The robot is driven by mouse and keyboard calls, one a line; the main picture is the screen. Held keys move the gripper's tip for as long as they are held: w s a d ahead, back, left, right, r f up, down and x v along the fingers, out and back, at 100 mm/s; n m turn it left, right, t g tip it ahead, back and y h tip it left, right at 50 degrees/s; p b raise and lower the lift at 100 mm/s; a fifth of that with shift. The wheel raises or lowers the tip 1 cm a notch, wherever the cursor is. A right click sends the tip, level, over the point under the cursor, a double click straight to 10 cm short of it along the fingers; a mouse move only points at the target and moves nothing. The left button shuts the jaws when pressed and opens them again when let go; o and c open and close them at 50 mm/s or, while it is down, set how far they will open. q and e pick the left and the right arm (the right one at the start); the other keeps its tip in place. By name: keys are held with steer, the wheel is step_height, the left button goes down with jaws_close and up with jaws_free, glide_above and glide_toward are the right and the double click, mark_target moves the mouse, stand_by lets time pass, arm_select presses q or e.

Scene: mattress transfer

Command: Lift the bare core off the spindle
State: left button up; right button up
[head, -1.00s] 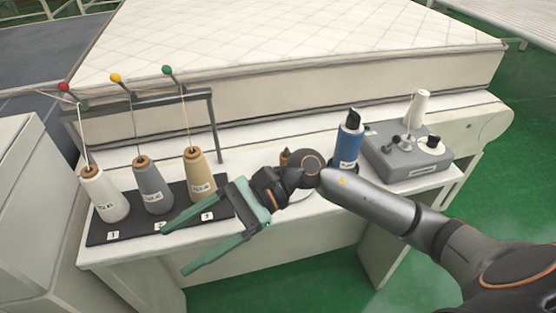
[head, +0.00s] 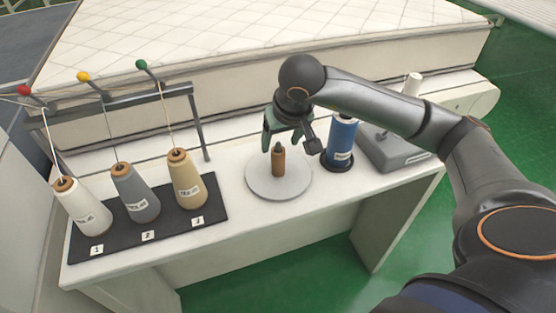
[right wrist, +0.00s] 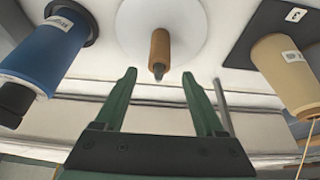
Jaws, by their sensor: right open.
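The bare core (head: 278,162) is a brown tube standing upright on a round pale plate (head: 257,184) on the bench. In the right wrist view the core (right wrist: 160,48) shows the dark spindle tip (right wrist: 158,73) poking out of its end. My right gripper (head: 287,138) has green fingers and is open and empty. It is at the core's upper end, with the fingertips on either side in the right wrist view. No contact with the core shows. My left gripper is not in view.
A blue spool (head: 341,140) stands close right of the plate, beside a grey box (head: 395,150). Three thread cones, white (head: 80,208), grey (head: 136,193) and tan (head: 187,180), stand on a black mat (head: 160,222) at left. A quilted mattress (head: 200,40) lies behind.

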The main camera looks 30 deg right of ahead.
mark_target(279, 150)
steer(key=shift+p+x, duration=0.4)
steer(key=shift+x, duration=2.7)
steer(key=shift+s, duration=0.1)
steer(key=shift+c, duration=0.4)
jaws_close()
